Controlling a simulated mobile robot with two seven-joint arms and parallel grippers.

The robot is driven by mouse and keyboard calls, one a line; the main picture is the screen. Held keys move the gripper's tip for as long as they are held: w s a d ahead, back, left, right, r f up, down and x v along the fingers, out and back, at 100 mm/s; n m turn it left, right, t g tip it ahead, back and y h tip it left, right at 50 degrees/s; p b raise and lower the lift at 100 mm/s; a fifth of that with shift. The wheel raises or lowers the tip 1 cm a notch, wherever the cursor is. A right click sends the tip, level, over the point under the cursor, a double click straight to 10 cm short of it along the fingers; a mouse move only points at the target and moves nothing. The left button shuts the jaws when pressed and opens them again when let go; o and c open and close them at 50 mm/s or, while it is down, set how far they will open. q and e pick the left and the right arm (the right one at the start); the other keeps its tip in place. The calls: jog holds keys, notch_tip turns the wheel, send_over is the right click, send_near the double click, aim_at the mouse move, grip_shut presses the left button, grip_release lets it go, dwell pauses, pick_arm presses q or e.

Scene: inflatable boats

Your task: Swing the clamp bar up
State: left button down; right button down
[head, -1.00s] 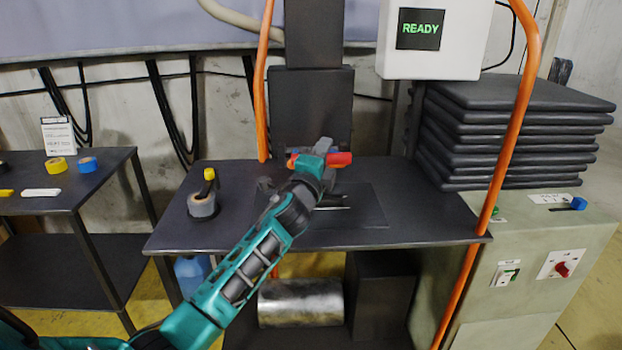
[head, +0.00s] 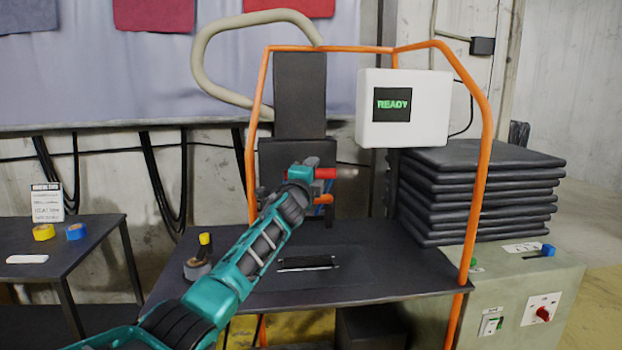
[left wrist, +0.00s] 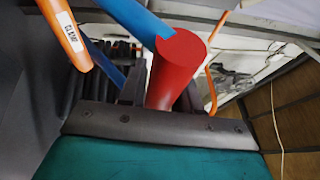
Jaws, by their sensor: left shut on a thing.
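The clamp bar's red grip (head: 325,173) shows at my left gripper (head: 312,176) in the head view, in front of the dark upright of the press. In the left wrist view the red grip (left wrist: 176,72) sits between the fingers of my left gripper (left wrist: 165,95), which is shut on it. A blue bar (left wrist: 140,18) meets the grip there. An orange part with a label that seems to read CLAMP (left wrist: 66,32) is at the upper left. The arm hides part of the bar in the head view. My right gripper is not in view.
An orange tube frame (head: 478,190) surrounds the dark bench (head: 390,262). A white box reading READY (head: 430,110) hangs at its right. Dark folded pads (head: 480,190) are stacked on the right cabinet. A tape roll with a yellow-topped item (head: 200,265) stands at the bench's left.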

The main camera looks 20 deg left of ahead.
pick_arm(q)
jog(key=shift+f, duration=0.15)
jog(key=c, duration=0.9)
grip_release()
jog(key=shift+w+f, duration=0.1)
jog(key=shift+p+v, duration=0.45)
jog(key=shift+v, duration=0.4)
jog(key=p+v, duration=0.1)
jog(key=v, duration=1)
